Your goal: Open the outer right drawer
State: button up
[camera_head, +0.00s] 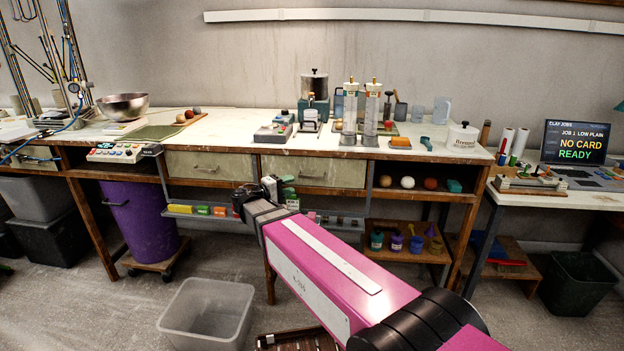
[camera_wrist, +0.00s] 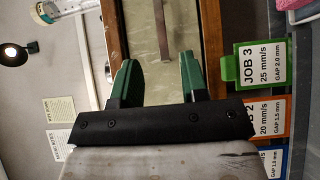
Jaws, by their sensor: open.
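The right drawer (camera_head: 318,171) has a pale, worn front and sits shut under the workbench, to the right of a matching pale drawer (camera_head: 208,166). My gripper (camera_head: 278,188) is just in front of the right drawer's lower left part and hides some of it. In the wrist view, the two green fingers (camera_wrist: 157,60) are open with nothing between them. Ahead of them is a pale drawer front (camera_wrist: 145,25) with a dark bar handle (camera_wrist: 162,30), lying between the fingers' lines. The handle appears beyond the fingertips; I cannot tell the exact distance.
A green JOB 3 card (camera_wrist: 260,63) and an orange card (camera_wrist: 270,115) stand close to the right of the fingers in the wrist view. Open shelves (camera_head: 425,190) lie right of the drawer.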

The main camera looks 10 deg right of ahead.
aim_at(312, 177)
jog(key=x, duration=1)
jog(key=shift+w+d, duration=0.1)
jog(key=shift+d, duration=0.15)
grip_shut()
